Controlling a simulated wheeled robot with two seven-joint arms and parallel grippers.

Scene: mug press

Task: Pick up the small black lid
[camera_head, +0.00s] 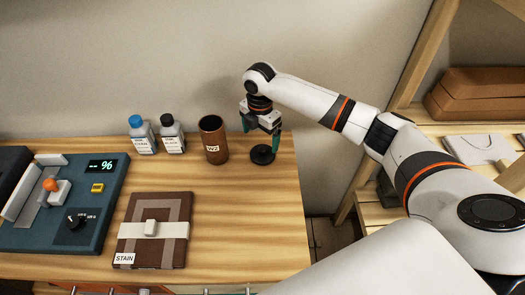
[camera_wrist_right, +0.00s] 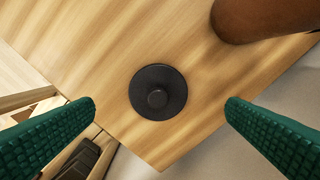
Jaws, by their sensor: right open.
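The small black lid (camera_head: 262,155) is a round disc with a knob on top. It lies flat on the wooden table near the right back corner. In the right wrist view the lid (camera_wrist_right: 157,92) is near the middle, between the two green fingers and touching neither. My right gripper (camera_head: 262,140) is open and empty, pointing down above the lid. In the right wrist view the fingertips of the right gripper (camera_wrist_right: 160,107) are spread wide on both sides of it. My left gripper is not in view.
A brown cylinder (camera_head: 213,138) stands just left of the lid. Bottles with a blue cap (camera_head: 144,138) and a black cap (camera_head: 172,138) stand further left. A brown book-like block (camera_head: 170,205) and a blue machine (camera_head: 105,215) lie in front. The table's right edge is close.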

